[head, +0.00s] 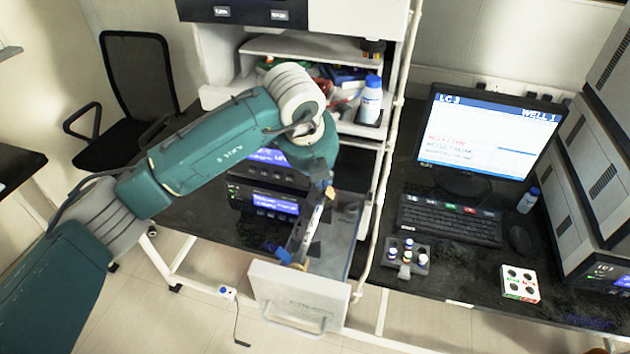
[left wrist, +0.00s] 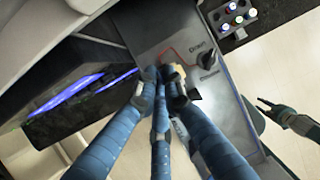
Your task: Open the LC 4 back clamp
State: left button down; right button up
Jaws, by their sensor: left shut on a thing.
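An open drawer (head: 300,298) stands out below the instruments, and a long column (head: 311,225) with a pale label lies along its depth. A small tan back clamp (head: 330,193) is at the column's far end. My left gripper (head: 327,186) reaches down to it from above. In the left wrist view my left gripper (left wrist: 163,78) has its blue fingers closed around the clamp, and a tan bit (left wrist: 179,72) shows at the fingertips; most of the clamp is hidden. A front clamp (head: 297,264) sits near the drawer front. My right gripper (left wrist: 268,106) shows in the left wrist view, fingers apart and empty.
The drawer's metal panel carries a black knob (left wrist: 208,60) marked Drain. Lit blue displays (head: 271,204) stand left of the drawer. A vial rack (head: 406,257), keyboard (head: 450,219) and monitor (head: 487,135) reading LC 3 are on the bench to the right.

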pick_arm(q)
jog(key=d+t+y+b, duration=0.1)
jog(key=y+b, duration=0.1)
jog(key=b, duration=0.1)
jog(key=d+m+t+y+b, duration=0.1)
jog(key=y+b, duration=0.1)
jog(key=b, duration=0.2)
jog(key=s+d+f+y+b, duration=0.1)
jog(key=y+b, duration=0.2)
jog(key=shift+d+m+t, duration=0.3)
jog(key=shift+t, duration=0.1)
jog(key=shift+s+d+f+t+y+b, duration=0.25)
jog(key=shift+y+b, duration=0.55)
jog(key=shift+b, duration=0.45)
jog(key=shift+d+m, duration=0.1)
jog(key=shift+m, duration=0.2)
jog(key=c, duration=1.8)
grip_release()
jog(key=shift+c, duration=0.2)
jog(key=shift+r, duration=0.1)
notch_tip(320, 180, up, 10)
